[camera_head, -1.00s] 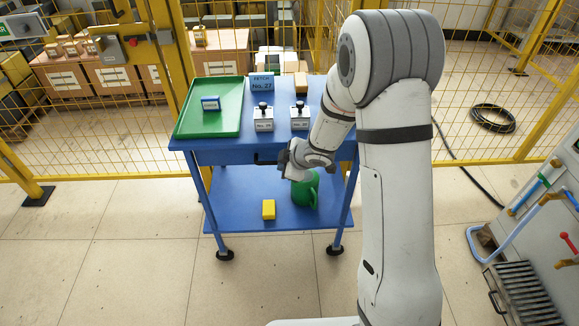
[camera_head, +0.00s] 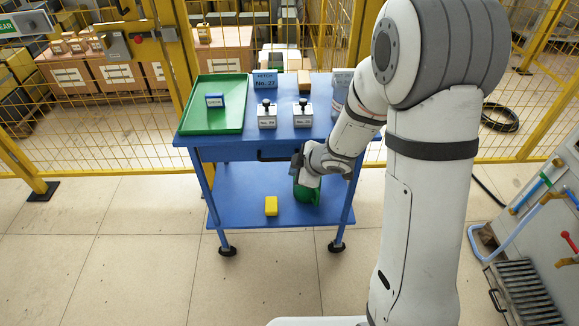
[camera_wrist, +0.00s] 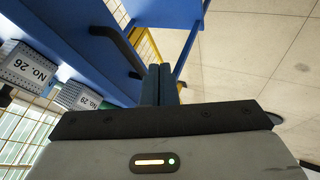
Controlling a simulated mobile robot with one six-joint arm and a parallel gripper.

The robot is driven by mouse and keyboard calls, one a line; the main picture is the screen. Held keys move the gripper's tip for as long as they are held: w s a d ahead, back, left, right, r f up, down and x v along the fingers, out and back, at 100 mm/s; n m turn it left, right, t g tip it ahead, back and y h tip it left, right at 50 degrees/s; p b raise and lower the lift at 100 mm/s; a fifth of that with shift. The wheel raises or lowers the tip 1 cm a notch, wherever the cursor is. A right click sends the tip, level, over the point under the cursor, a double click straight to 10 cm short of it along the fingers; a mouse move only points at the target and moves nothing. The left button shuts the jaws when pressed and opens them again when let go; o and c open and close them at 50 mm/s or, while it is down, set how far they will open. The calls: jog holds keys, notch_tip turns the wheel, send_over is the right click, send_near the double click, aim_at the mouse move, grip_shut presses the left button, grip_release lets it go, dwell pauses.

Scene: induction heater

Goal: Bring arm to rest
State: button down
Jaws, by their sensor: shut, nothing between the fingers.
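My gripper (camera_head: 298,166) is at the front of the blue cart (camera_head: 235,146), near its drawer handle and in front of the green mug on the lower shelf. In the wrist view my gripper (camera_wrist: 160,72) shows its two dark fingers together, with nothing between them. The drawer's dark handle (camera_wrist: 118,50) is just left of the fingers there, apart from them as far as I can tell. The upper part of my arm fills the right of the head view.
A green tray (camera_head: 213,122) with a blue-and-white box (camera_head: 215,100) is on the cart top. A yellow block (camera_head: 271,206) and the green mug (camera_head: 308,193) are on the lower shelf. Yellow mesh fencing stands behind.

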jog(key=s+d+r+m+t+h+p, duration=0.1)
jog(key=s+d+r+m+h+p, duration=0.2)
jog(key=d+r+m, duration=0.35)
jog(key=s+d+r+m+h+p, duration=0.35)
jog(key=d+r, duration=0.45)
jog(key=r, duration=0.4)
jog(key=s+r+m+g, duration=0.1)
jog(key=s+r+m, duration=0.1)
jog(key=s, duration=0.3)
jog(key=s+a+r+m+g+p, duration=0.1)
jog(key=s+r+m+g, duration=0.1)
jog(key=s, duration=0.4)
jog(key=s+r+m+g+y+p, duration=0.1)
jog(key=s+r+m, duration=0.2)
jog(key=s, duration=0.2)
jog(key=shift+s+a+r, duration=0.25)
jog(key=shift+s, duration=0.05)
